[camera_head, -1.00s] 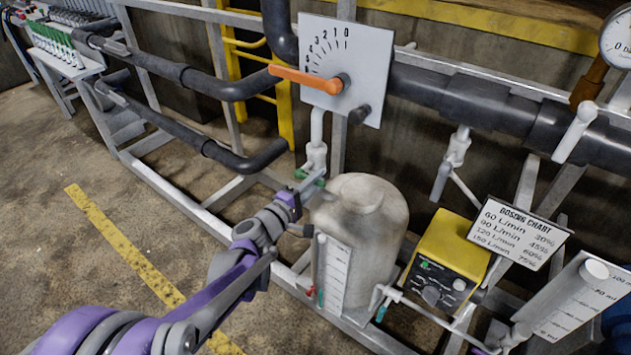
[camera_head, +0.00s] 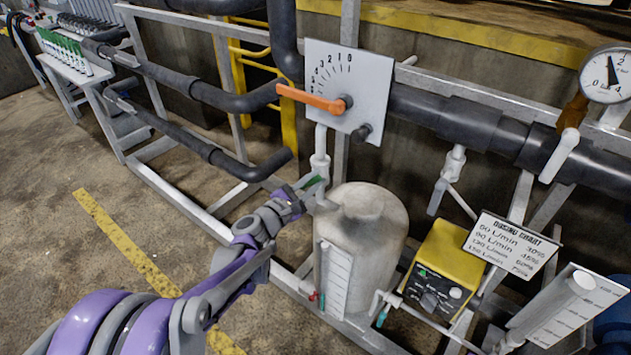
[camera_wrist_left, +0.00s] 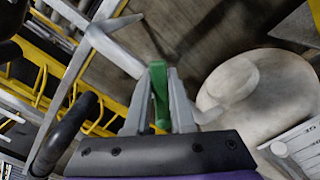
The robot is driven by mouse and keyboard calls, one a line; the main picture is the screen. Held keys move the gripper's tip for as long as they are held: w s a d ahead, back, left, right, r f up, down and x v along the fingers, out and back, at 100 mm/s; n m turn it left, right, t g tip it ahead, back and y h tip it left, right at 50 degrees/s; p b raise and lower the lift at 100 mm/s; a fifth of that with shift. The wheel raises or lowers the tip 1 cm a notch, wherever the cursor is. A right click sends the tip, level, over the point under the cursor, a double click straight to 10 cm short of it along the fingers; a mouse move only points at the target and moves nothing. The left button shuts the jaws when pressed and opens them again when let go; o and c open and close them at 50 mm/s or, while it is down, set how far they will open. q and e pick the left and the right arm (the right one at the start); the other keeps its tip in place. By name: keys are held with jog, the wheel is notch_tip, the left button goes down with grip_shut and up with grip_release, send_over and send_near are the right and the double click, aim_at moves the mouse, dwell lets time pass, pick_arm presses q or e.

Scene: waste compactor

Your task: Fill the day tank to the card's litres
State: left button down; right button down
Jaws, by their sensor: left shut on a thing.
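The pale rounded tank (camera_head: 362,235) stands on the floor frame, with a white level scale (camera_head: 338,283) on its front. A white valve (camera_head: 320,168) on a down pipe is above its left shoulder. My left gripper (camera_head: 308,187) is at this valve and shut on its green handle (camera_head: 315,182). The left wrist view shows the green handle (camera_wrist_left: 158,92) between the two grey fingers (camera_wrist_left: 160,108), with the tank (camera_wrist_left: 245,88) to the right. I cannot read the tank's level. My right gripper is out of view.
An orange lever (camera_head: 310,98) sits on a numbered plate above the tank. A yellow dosing box (camera_head: 440,265), dosing chart (camera_head: 512,243) and clear graduated column (camera_head: 565,305) stand to the right. A pressure gauge (camera_head: 607,75) is at upper right. Floor at left is clear.

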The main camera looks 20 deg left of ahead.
pick_arm(q)
jog(key=shift+a+r+n, duration=0.1)
jog(key=shift+a+n, duration=0.05)
jog(key=shift+n, duration=0.15)
jog(key=c, duration=0.8)
grip_release()
jog(key=shift+o, duration=0.2)
jog(key=p+v, duration=0.1)
jog(key=v, duration=0.9)
jog(key=shift+s, duration=0.35)
